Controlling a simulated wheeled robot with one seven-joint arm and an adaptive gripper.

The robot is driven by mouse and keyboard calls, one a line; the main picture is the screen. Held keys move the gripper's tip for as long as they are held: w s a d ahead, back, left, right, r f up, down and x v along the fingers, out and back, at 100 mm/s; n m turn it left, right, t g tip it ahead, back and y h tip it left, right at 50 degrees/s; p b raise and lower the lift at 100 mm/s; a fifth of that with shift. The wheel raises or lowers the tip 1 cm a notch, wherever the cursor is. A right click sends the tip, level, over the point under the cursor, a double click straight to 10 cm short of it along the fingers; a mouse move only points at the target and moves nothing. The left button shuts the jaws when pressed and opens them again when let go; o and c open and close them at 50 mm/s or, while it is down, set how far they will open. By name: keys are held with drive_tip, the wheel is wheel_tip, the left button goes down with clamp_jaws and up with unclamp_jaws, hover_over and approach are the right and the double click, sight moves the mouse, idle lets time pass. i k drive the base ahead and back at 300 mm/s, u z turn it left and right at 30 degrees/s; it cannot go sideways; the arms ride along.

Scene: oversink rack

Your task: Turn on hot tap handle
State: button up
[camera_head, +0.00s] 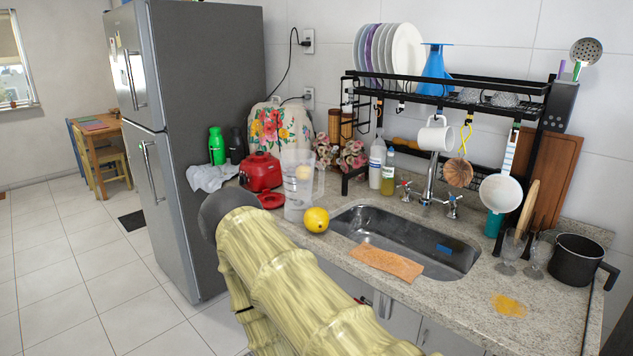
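The hot tap handle (405,190), with a red mark, stands left of the chrome tap spout (430,178) behind the sink (400,240). The other tap handle (453,204), with a blue mark, stands right of the spout. Whether water runs cannot be made out. My arm, in a pale yellow ribbed cover, reaches up from the bottom and bends at a grey joint left of the sink. My gripper is not in view. No part of my arm touches the tap.
A black dish rack (455,85) spans the sink, with a white mug (435,135) hanging near the spout. Bottles (377,163) stand left of the hot handle.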

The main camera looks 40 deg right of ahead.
sight(405, 184)
drive_tip(key=u, duration=0.9)
drive_tip(key=k, duration=1.05)
drive_tip(key=z, duration=1.4)
